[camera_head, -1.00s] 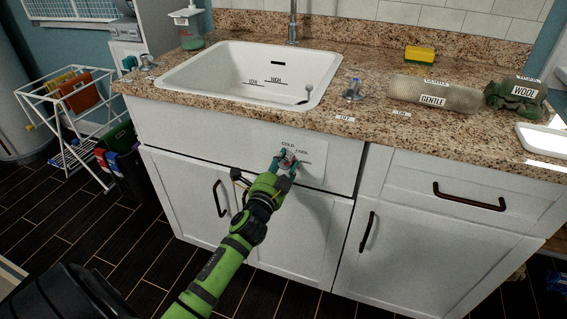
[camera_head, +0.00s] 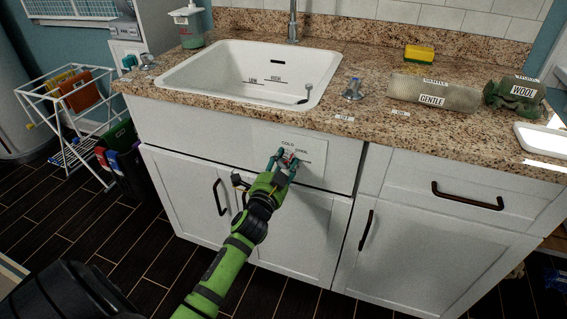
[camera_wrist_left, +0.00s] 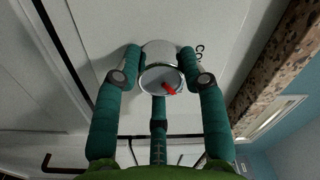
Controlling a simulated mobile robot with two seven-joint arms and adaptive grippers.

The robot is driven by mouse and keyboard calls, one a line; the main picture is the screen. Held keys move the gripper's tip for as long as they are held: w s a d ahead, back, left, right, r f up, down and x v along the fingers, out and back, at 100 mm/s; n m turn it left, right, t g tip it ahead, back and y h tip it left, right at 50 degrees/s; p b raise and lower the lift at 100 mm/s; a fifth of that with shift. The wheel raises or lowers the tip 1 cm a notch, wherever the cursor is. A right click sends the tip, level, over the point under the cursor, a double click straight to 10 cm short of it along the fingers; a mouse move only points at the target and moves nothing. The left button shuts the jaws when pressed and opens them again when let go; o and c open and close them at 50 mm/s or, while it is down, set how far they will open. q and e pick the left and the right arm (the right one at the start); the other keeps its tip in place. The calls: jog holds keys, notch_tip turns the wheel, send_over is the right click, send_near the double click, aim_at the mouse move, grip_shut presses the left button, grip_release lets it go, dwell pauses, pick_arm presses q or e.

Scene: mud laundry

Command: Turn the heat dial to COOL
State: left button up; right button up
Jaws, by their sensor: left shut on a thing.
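The heat dial (camera_wrist_left: 161,72) is a round metal knob with a red pointer, on the white front panel below the sink. In the left wrist view the red pointer slants toward the lower right. My left gripper (camera_head: 283,155) is at the dial, its teal fingers on either side of it. It also shows in the left wrist view (camera_wrist_left: 160,70), shut on the knob. In the head view the fingers hide most of the dial. A white label plate (camera_head: 312,160) around the dial carries small words, one reading COLD; the rest are too small to read surely. My right gripper is not in view.
A white sink (camera_head: 240,75) is set in the granite counter (camera_head: 375,125) above the panel. Cabinet handles stick out at a lower door (camera_head: 366,230) and a drawer (camera_head: 468,196). A drying rack (camera_head: 75,110) stands at left.

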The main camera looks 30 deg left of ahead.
pick_arm(q)
jog(key=o, duration=1.1)
jog(key=shift+a+r, duration=0.1)
jog(key=shift+r, duration=0.05)
jog(key=shift+o, duration=0.2)
jog(key=v, duration=1.2)
jog(key=shift+f, duration=0.2)
